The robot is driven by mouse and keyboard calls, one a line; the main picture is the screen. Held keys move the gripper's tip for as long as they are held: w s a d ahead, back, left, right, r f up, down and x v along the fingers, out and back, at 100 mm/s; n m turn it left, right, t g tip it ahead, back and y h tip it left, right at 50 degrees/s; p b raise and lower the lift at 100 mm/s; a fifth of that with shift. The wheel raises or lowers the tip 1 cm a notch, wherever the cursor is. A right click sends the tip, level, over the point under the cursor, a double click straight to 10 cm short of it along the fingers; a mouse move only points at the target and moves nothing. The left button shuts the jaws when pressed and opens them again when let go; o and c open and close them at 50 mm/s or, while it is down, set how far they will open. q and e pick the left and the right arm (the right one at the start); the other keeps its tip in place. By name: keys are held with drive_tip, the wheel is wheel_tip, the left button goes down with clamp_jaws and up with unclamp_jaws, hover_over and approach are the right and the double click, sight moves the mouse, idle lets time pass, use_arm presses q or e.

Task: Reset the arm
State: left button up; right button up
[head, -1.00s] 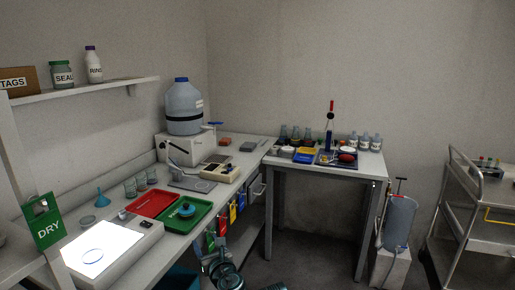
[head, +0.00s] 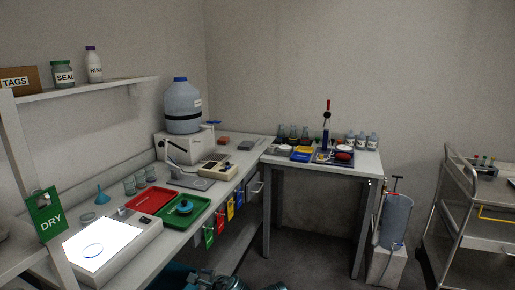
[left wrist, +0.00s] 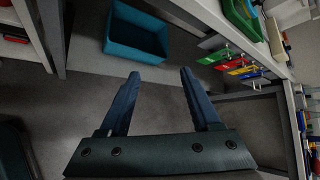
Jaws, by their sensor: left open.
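My left gripper (left wrist: 160,73) is open in the left wrist view, its two dark blue fingers apart with nothing between them. It is over the floor area beside the bench, below the level of the bench top. A teal bin (left wrist: 137,38) stands beyond the fingertips. In the head view only part of my dark arm shows at the bottom edge, and its fingers cannot be made out there. My right gripper is not in view.
The bench holds a lit panel (head: 88,243), a red tray (head: 148,200), a green tray (head: 203,209) and a water jug (head: 183,105). Coloured tags (head: 230,210) hang along its front edge. A side table (head: 310,160) and a metal cart (head: 478,215) stand right.

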use_arm(q)
drive_tip(key=s+d+f+n+g+h, duration=0.3)
drive_tip(key=s+d+f+n+g, duration=0.2)
drive_tip(key=s+n, duration=0.25)
drive_tip(key=s+d+f+n+g+h, duration=0.3)
drive_tip(key=s+d+f+n+g, duration=0.15)
drive_tip(key=s+n, duration=0.35)
wheel_tip(320, 180, up, 13)
drive_tip(key=m+p, duration=0.1)
drive_tip(key=p, duration=1.2)
drive_tip(key=shift+s+d+r+t, duration=0.15)
drive_tip(key=shift+s+d+t, duration=0.05)
drive_tip(key=shift+d+t, duration=0.15)
